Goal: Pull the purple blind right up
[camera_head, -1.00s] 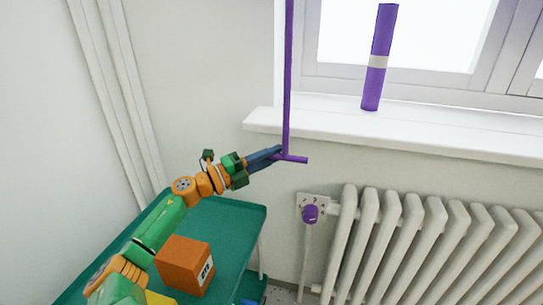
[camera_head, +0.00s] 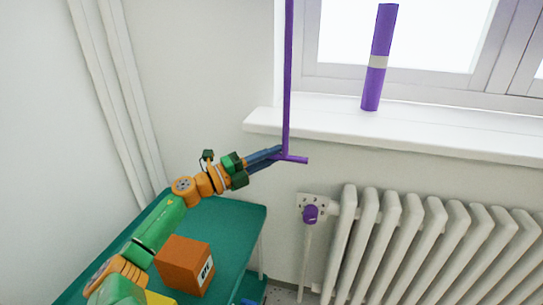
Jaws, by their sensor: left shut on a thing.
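A thin purple pull cord (camera_head: 287,80) hangs straight down in front of the window's left edge and ends in a short purple crossbar handle (camera_head: 298,159). My left gripper (camera_head: 280,154) is shut on this handle, just below the sill's level. The purple blind itself is not in view; the cord runs out of the top of the picture. My right gripper is not in view.
A purple tube with a pale band (camera_head: 384,35) stands on the white window sill (camera_head: 440,135). A white radiator (camera_head: 425,240) with a purple valve knob (camera_head: 311,213) is below. A green cart (camera_head: 235,225) holds an orange box (camera_head: 182,262).

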